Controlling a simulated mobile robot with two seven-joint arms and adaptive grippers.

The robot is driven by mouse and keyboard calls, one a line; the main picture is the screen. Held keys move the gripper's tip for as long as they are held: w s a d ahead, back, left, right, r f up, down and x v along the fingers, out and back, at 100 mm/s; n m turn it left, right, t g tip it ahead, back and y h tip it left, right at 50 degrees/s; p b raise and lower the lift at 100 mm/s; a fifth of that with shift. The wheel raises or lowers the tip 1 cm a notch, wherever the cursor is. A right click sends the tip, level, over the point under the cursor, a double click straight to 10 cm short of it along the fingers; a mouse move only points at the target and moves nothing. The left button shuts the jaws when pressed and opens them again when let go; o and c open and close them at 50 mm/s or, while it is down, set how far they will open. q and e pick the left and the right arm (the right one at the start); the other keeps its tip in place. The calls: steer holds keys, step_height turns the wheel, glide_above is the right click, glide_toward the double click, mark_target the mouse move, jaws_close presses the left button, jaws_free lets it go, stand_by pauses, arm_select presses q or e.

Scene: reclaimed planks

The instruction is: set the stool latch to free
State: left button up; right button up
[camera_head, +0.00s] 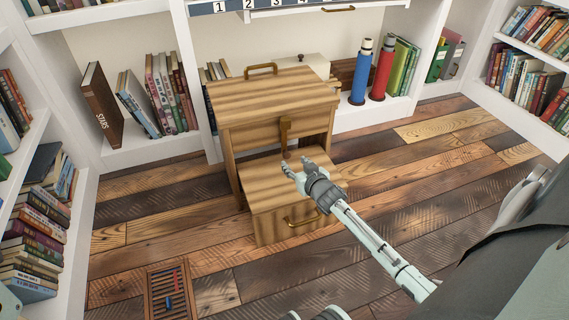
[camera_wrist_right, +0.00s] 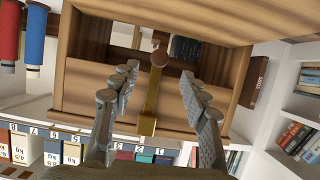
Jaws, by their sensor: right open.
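The wooden step stool (camera_head: 270,103) stands on the plank floor with its lower step (camera_head: 285,190) pulled out in front. My right gripper (camera_head: 297,168) is open just in front of the knob. My left gripper is not clearly visible.
White bookshelves (camera_head: 185,60) line the left and back; another (camera_head: 510,65) stands at right. Blue (camera_head: 361,72) and red (camera_head: 383,70) cylinders stand behind the stool. A floor grate (camera_head: 172,292) lies at front left. The floor right of the stool is clear.

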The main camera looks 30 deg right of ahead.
mark_target(287, 157)
steer(key=b+x, duration=0.2)
steer(key=x, duration=0.4)
steer(key=shift+w+d, duration=0.1)
steer(key=shift+c, duration=0.2)
jaws_close()
